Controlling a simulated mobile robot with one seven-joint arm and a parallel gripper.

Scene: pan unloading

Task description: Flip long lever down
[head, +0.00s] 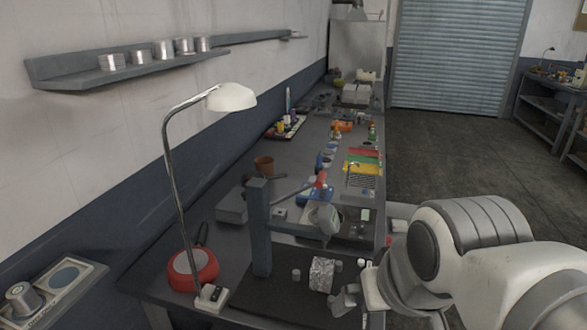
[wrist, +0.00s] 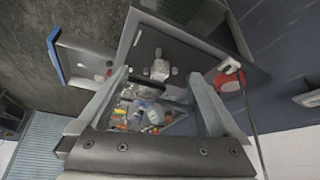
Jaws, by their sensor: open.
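A press-like stand with an upright blue-grey post (head: 259,228) and a horizontal arm (head: 298,229) stands on the bench in the head view. A thin long lever (head: 298,190) with a red end slants up to the right beside the post; I cannot tell for certain which part it belongs to. The lever is not clear in the wrist view.
A lamp with a red base (head: 193,270) stands left of the post. Coloured trays (head: 363,161) and other clutter fill the bench behind; open floor (head: 445,140) lies to the right.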

